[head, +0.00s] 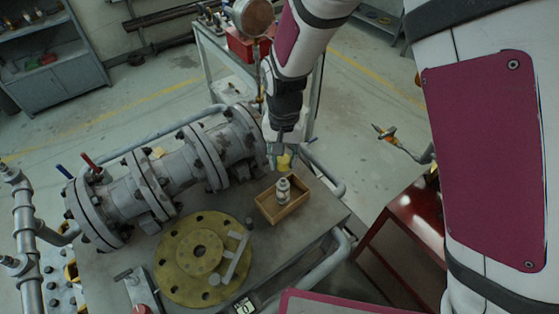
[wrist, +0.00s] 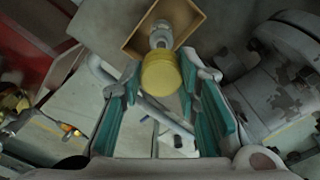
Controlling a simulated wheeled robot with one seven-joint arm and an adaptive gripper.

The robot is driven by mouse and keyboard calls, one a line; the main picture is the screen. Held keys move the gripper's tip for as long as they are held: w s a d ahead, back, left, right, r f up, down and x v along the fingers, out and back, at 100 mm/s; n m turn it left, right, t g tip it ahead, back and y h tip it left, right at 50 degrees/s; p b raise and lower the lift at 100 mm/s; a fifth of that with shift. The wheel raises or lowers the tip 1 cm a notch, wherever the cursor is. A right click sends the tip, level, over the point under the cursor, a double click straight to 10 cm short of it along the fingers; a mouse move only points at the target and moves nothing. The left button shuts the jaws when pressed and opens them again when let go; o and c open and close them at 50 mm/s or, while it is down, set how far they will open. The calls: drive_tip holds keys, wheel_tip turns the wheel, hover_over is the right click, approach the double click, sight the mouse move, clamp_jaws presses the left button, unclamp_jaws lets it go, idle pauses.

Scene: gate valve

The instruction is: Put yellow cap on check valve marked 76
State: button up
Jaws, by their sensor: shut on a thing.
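My gripper (head: 281,151) is shut on the yellow cap (head: 284,162). It holds the cap in the air behind and above a small wooden box (head: 268,208). In the wrist view the round yellow cap (wrist: 162,74) sits between the two fingertips. A silver metal valve (head: 283,189) stands upright in the box, apart from the cap in the head view. In the wrist view the valve (wrist: 159,36) shows just beyond the cap, partly hidden by it. No 76 marking is readable on the valve.
A large grey flanged pipe valve (head: 170,175) lies along the bench left of the box. A yellow flange disc (head: 185,270) lies in front. A red table (head: 415,215) stands at right. Bare bench top (head: 318,213) shows right of the box.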

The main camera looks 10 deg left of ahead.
sight(284, 180)
drive_tip(key=shift+w+f, duration=0.15)
drive_tip(key=shift+f, duration=0.25)
drive_tip(key=shift+f+b, duration=1)
drive_tip(key=shift+f, duration=0.5)
drive_tip(key=shift+f+b, duration=0.3)
drive_tip(key=shift+f, duration=1)
drive_tip(key=shift+f+p, duration=0.3)
drive_tip(key=shift+f, duration=0.65)
idle(1.1)
drive_tip(key=o, duration=1.3)
drive_tip(key=shift+r, duration=0.1)
drive_tip(key=shift+r+p, duration=1.7)
drive_tip(key=shift+r, duration=2.25)
